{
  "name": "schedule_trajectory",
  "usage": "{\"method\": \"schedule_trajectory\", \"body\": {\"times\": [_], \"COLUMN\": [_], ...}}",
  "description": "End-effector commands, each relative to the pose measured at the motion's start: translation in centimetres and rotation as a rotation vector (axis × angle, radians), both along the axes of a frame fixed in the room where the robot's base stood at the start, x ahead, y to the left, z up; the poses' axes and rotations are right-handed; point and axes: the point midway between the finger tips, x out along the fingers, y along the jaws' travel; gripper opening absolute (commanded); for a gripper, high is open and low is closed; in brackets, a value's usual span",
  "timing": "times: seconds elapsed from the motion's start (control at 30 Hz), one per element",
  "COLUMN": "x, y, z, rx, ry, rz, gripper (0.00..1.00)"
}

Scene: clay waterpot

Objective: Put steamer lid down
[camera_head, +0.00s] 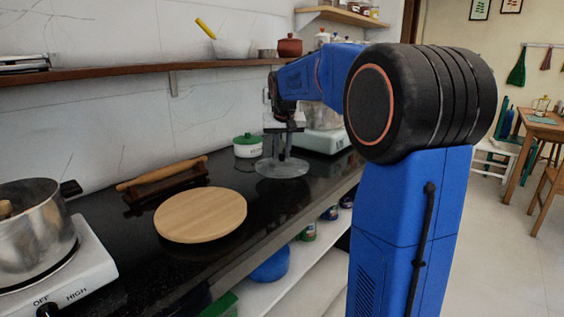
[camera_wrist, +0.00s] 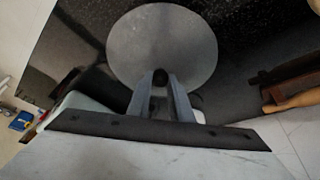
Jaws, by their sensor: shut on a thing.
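The steamer lid (camera_head: 270,169) is a round, see-through grey disc at the middle of the black counter in the head view. It fills the upper middle of the wrist view (camera_wrist: 160,38), with a dark round knob. My gripper (camera_head: 284,154) is above the lid with its fingers pointing down, shut on the knob. In the wrist view the two fingers (camera_wrist: 161,84) close around the knob. The lid looks level and is at or just above the counter; I cannot tell if it touches.
A round wooden board (camera_head: 200,215) lies left of the lid, with a wooden rack (camera_head: 163,183) behind it. A white pot with a green lid (camera_head: 247,147) stands close behind. A metal pot (camera_head: 30,235) sits on the left stove. A shelf (camera_head: 130,70) runs above.

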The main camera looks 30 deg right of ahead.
Motion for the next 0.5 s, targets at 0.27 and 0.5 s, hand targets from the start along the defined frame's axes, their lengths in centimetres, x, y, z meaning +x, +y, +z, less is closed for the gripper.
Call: {"method": "schedule_trajectory", "body": {"times": [0.27,0.5], "x": [0.0,0.0], "y": [0.0,0.0], "z": [-3.2,-3.5], "rx": [0.000,0.000], "ry": [0.001,0.000], "rz": [0.000,0.000], "gripper": [0.00,0.00]}}
